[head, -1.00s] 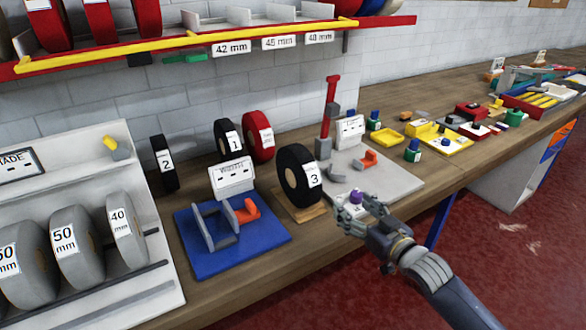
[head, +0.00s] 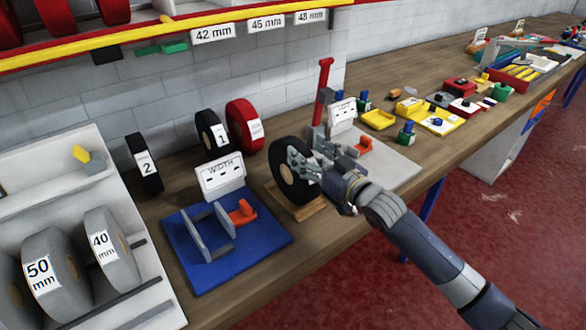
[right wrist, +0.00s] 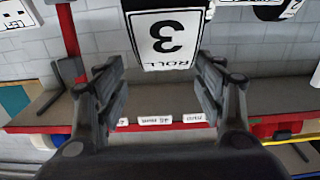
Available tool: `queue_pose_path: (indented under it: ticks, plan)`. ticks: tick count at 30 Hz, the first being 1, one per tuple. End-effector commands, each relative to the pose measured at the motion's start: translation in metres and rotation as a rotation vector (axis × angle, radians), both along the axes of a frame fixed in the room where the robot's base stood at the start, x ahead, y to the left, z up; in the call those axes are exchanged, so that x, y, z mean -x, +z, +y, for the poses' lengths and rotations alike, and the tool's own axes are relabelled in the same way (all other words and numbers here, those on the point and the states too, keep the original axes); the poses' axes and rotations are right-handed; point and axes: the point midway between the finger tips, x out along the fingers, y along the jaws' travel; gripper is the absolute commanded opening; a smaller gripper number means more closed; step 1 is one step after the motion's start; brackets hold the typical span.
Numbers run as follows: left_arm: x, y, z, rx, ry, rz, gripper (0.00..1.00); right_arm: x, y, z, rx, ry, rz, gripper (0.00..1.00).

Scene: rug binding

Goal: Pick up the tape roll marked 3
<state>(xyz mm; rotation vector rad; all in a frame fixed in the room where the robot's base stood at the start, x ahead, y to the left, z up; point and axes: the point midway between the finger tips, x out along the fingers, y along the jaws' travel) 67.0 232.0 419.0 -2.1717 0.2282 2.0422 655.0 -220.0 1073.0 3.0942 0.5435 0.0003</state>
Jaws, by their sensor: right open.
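The black tape roll marked 3 (head: 281,178) stands upright on a small wooden stand (head: 300,208) on the bench. My right gripper (head: 304,164) is open at the roll's right side and hides its label in the head view. In the right wrist view, the white label with 3 on the roll (right wrist: 167,40) shows upside down between and just beyond the open fingers (right wrist: 160,72). I cannot tell whether the fingers touch the roll. My left gripper is not in view.
Black rolls marked 2 (head: 145,164) and 1 (head: 211,131), and a red roll (head: 244,126), stand behind. A blue width fixture (head: 180,245) is at left. A grey plate with a red-handled press (head: 322,95) is at right. A red shelf hangs above.

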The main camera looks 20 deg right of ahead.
Motion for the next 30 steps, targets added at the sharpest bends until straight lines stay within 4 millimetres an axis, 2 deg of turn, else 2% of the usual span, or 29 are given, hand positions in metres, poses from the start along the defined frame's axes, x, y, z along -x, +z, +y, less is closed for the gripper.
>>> queue_pose_path:
  ticks: [5, 12, 18, 26, 30]
  plan:
    - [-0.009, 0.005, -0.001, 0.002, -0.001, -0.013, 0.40, -0.008, 0.001, 0.005, -0.001, 0.000, 0.000, 0.63]
    - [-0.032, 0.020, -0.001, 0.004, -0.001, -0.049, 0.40, -0.035, -0.002, 0.021, -0.001, 0.001, 0.000, 0.63]
    - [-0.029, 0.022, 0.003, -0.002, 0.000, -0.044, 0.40, -0.049, -0.004, 0.026, 0.000, 0.001, 0.000, 0.63]
    - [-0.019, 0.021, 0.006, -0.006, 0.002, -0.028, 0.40, -0.050, -0.005, 0.027, 0.000, 0.001, 0.000, 0.63]
    - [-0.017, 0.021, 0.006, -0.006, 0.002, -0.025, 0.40, -0.050, -0.005, 0.026, 0.000, 0.001, 0.001, 0.32]
